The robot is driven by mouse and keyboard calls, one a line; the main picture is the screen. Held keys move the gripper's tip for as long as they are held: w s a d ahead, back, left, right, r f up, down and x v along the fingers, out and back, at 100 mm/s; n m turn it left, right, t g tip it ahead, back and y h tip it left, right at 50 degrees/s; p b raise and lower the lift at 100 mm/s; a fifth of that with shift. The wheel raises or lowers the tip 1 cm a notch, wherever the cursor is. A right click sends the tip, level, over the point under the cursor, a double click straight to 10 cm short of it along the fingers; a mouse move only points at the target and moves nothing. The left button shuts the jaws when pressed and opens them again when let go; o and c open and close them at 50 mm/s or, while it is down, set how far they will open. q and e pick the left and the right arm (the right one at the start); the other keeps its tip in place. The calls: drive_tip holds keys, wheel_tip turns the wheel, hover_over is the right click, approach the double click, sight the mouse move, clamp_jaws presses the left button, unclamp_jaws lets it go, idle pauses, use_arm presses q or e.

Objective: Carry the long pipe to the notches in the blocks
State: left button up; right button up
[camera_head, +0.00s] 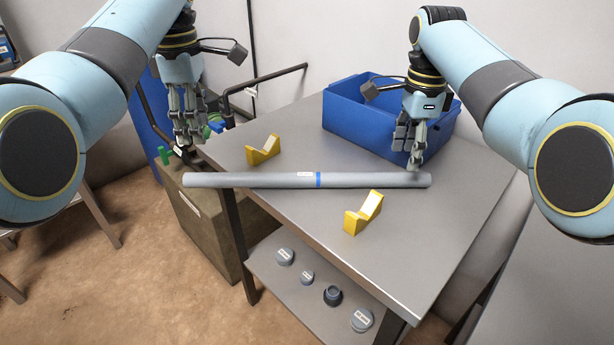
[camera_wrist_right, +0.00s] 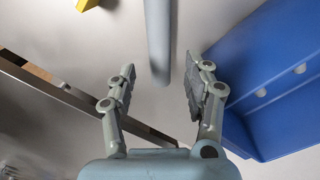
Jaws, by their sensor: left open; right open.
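A long grey pipe (camera_head: 260,180) with a blue band lies across the metal table, its left end sticking out past the table's left edge. Two yellow notched blocks stand on the table: one (camera_head: 263,151) behind the pipe, one (camera_head: 363,213) in front of it. My left gripper (camera_head: 188,138) is open and empty above and behind the pipe's left end. My right gripper (camera_head: 411,158) is open above the pipe's right end. In the right wrist view, the pipe end (camera_wrist_right: 158,60) shows ahead between the open fingers (camera_wrist_right: 160,90), not held.
A blue bin (camera_head: 347,112) stands at the table's back right, close to my right gripper. The metal table (camera_head: 400,262) is bare at the front right. A lower shelf (camera_head: 262,268) holds several grey caps. A brown box (camera_head: 200,225) stands left of the table.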

wheel_tip(320, 180, up, 6)
drive_tip(key=shift+f, duration=0.15)
idle(0.4)
